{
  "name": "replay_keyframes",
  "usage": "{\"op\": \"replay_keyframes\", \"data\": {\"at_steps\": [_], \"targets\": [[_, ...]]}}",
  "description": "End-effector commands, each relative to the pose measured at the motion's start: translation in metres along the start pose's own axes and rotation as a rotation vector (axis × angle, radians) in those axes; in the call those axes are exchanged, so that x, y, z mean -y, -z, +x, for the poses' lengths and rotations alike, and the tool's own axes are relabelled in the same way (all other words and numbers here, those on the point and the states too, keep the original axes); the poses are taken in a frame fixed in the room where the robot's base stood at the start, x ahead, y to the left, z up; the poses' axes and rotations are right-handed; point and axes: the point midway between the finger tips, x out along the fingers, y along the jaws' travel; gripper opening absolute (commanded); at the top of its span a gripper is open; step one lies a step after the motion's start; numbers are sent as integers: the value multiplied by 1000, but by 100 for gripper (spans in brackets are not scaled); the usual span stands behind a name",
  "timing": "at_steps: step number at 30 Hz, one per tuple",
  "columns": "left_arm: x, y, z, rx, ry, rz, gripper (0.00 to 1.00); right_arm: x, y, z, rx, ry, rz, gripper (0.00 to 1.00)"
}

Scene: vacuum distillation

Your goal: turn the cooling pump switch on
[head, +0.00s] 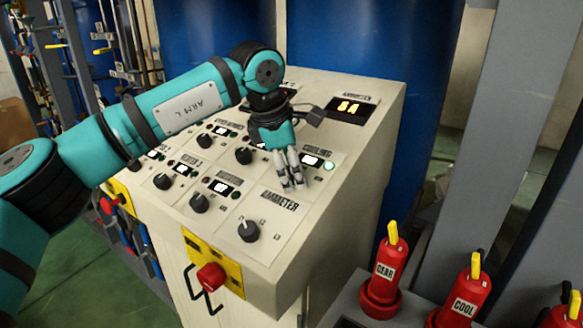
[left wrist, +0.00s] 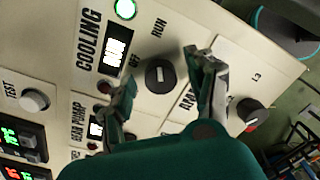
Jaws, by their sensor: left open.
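The cooling pump switch is a black rotary knob (left wrist: 160,75) with a pale mark, between the words OFF and RUN beside the COOLING label (left wrist: 89,38). Its green lamp (left wrist: 125,9) is lit, and it also shows lit in the head view (head: 329,166). A lit white display (left wrist: 116,48) sits next to the knob. My left gripper (head: 291,184) is over the cooling section of the panel, pointing down, and hides the knob in the head view. In the left wrist view the open fingers (left wrist: 160,66) are on either side of the knob; contact is not clear. My right gripper is out of view.
Other knobs sit close by, including the ammeter knob (head: 248,230) and the heater knob (head: 199,203). Red GEAR (head: 384,270) and COOL (head: 464,303) units stand at lower right.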

Motion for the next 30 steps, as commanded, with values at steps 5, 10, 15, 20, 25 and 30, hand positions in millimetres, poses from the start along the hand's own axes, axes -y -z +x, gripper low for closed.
{"op": "replay_keyframes", "data": {"at_steps": [5,10,15,20,25,30], "targets": [[0,0,-5,0,-1,0,56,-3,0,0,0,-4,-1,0],[-1,0,-32,1,-3,0,56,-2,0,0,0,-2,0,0],[-1,0,-70,1,-4,-1,56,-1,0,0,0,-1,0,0],[-1,0,-99,1,-3,-1,56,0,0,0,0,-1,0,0],[0,0,-116,1,0,0,56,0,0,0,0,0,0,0],[0,0,-120,0,1,1,56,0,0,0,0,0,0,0]]}}
